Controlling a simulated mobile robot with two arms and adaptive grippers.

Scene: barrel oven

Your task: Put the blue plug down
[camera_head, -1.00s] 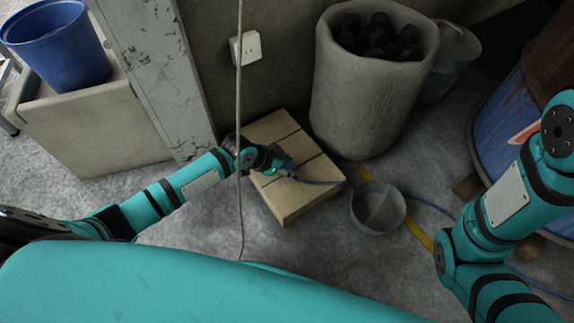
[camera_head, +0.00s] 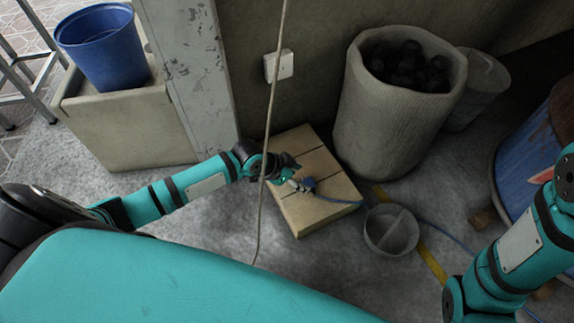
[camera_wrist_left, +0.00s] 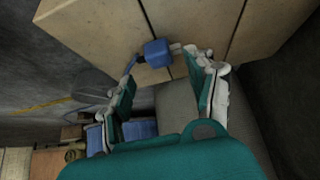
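The blue plug (camera_head: 308,184) lies on top of the pale tan brick block (camera_head: 312,213), its cable running off to the right. In the left wrist view the plug (camera_wrist_left: 157,53) sits just beyond the fingertips, on the brick face (camera_wrist_left: 90,38), with its pale prong end to the right. My left gripper (camera_head: 290,177) is just left of the plug. In the left wrist view its two fingers (camera_wrist_left: 166,75) are spread apart with nothing between them. My right arm shows at the right edge of the head view, but its gripper is out of view.
A white wall socket (camera_head: 279,66) is on the wall behind the block. A rope (camera_head: 273,100) hangs in front of my left arm. A bin of coal (camera_head: 388,125), a round metal pan (camera_head: 391,230) and a blue barrel (camera_head: 532,165) stand to the right. A blue bucket (camera_head: 103,50) is at left.

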